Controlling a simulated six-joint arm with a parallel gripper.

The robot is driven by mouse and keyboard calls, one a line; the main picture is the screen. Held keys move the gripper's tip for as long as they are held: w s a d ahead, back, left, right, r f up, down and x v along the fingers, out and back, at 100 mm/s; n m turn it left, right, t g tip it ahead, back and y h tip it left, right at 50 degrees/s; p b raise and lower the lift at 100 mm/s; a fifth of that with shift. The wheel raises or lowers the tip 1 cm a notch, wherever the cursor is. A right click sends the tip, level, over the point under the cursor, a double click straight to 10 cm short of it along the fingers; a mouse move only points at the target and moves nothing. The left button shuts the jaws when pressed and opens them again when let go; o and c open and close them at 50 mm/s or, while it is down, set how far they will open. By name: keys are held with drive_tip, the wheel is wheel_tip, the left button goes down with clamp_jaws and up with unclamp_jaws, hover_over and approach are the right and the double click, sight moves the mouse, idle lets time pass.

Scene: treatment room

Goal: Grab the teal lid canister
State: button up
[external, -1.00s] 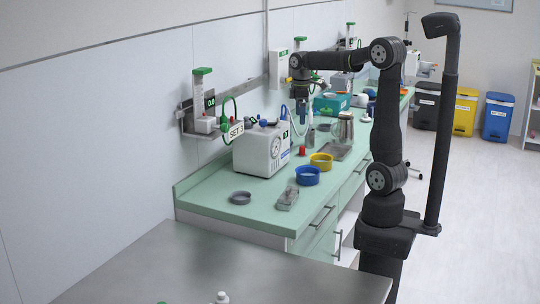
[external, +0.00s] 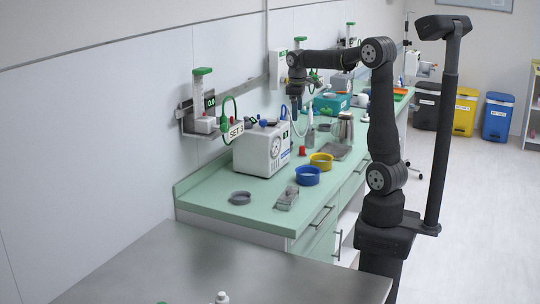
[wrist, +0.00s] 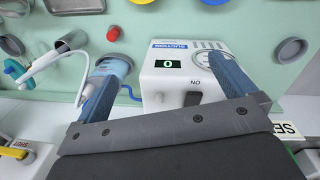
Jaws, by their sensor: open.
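My gripper (external: 295,108) is open and points down above the green counter, behind the white suction unit. Its two blue-grey fingers also show in the wrist view (wrist: 155,66), spread apart with nothing held between them. A clear cylinder with a light blue to teal top (wrist: 116,66) stands close to the left finger in the wrist view and is partly covered by it; this may be the teal lid canister. I cannot tell whether the finger touches it. In the external view I cannot clearly make it out behind the suction unit and arm.
The white suction unit (external: 262,150) lies below my gripper's right finger in the wrist view. A yellow dish (external: 321,161), a blue dish (external: 307,176), a metal jug (external: 344,127) and a small red item (external: 303,150) stand nearby.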

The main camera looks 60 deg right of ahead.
drive_tip(key=w+d+f+m+h, duration=0.1)
drive_tip(key=w+d+f+m, duration=0.15)
drive_tip(key=d+m, duration=0.45)
drive_tip(key=w+d+f+m+h, duration=0.15)
drive_tip(key=w+d+m, duration=0.25)
drive_tip(key=d, duration=0.8)
drive_tip(key=w+d+f+m+h, duration=0.15)
drive_tip(key=w+d+m, duration=0.3)
drive_tip(key=d, duration=0.45)
drive_tip(key=shift+s+d+f+m+h, duration=0.1)
drive_tip(key=shift+d+f+m+h, duration=0.2)
drive_tip(key=shift+d+f+m, duration=1.35)
drive_tip(key=shift+w+d+f+m+h, duration=0.2)
drive_tip(key=shift+d+f, duration=0.85)
drive_tip(key=shift+d, duration=1.6)
drive_tip(key=shift+s+d+f+m+h, duration=0.2)
drive_tip(key=shift+d+f+m+h, duration=0.2)
drive_tip(key=shift+d+f+m, duration=1.25)
drive_tip(key=shift+d+r+n, duration=0.3)
drive_tip(key=shift+d+n, duration=0.2)
drive_tip(key=shift+n, duration=0.25)
drive_tip(key=c, duration=0.9)
drive_tip(key=shift+c, duration=0.8)
drive_tip(key=shift+r, duration=0.15)
